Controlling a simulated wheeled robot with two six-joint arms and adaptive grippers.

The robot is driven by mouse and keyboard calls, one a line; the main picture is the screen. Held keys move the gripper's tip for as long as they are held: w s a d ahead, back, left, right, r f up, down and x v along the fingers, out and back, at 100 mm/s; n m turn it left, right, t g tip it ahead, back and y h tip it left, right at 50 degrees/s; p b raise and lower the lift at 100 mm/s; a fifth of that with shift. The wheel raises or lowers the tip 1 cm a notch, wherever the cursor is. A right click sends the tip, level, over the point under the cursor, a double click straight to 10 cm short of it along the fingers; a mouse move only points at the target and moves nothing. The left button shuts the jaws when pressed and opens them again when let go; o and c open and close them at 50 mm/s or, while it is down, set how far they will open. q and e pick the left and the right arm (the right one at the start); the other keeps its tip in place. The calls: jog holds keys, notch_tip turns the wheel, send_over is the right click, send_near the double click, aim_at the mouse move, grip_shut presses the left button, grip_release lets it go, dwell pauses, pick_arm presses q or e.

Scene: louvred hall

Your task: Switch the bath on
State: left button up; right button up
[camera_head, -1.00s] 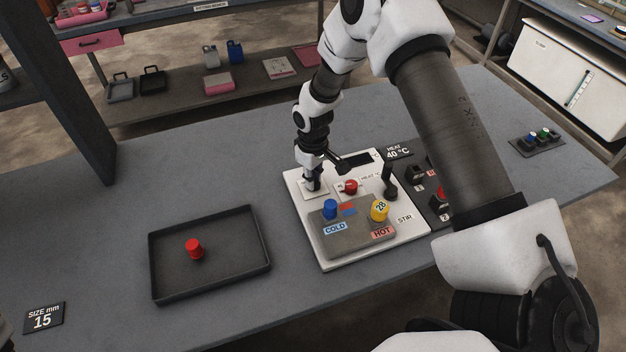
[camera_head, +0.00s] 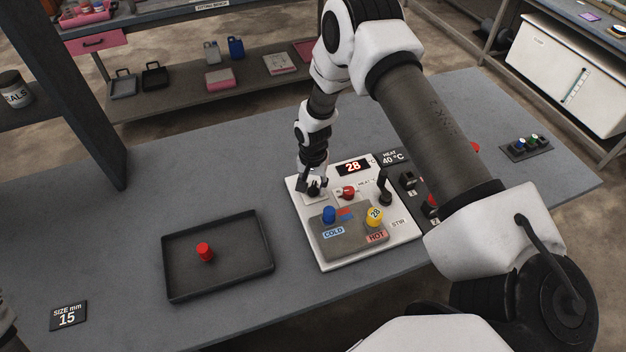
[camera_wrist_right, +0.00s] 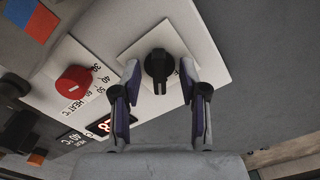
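The bath is a white panel (camera_head: 325,257) on the grey bench, with a lit display (camera_head: 353,167) reading 28. A black rotary knob (camera_wrist_right: 160,66) sits on a pale square plate at the panel's far left corner. My right gripper (camera_head: 313,190) is over that knob. In the right wrist view my right gripper (camera_wrist_right: 160,75) has its two fingers apart on either side of the knob, with gaps showing. A red HEAT knob (camera_head: 348,192) is beside it; it also shows in the wrist view (camera_wrist_right: 73,80). My left gripper does not show.
The panel also bears a blue COLD knob (camera_head: 329,214), a yellow HOT knob (camera_head: 374,216) and a black STIR lever (camera_head: 384,190). A dark "HEAT 40 °C" sign (camera_head: 394,157) stands behind. A black tray (camera_head: 170,290) with a red cylinder (camera_head: 204,252) lies left.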

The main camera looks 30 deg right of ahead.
aim_at(313, 186)
jog(key=shift+r, duration=0.1)
notch_tip(313, 186, up, 2)
jog(key=shift+r+p, duration=0.2)
jog(key=shift+p, duration=0.9)
jog(key=shift+r, duration=2.2)
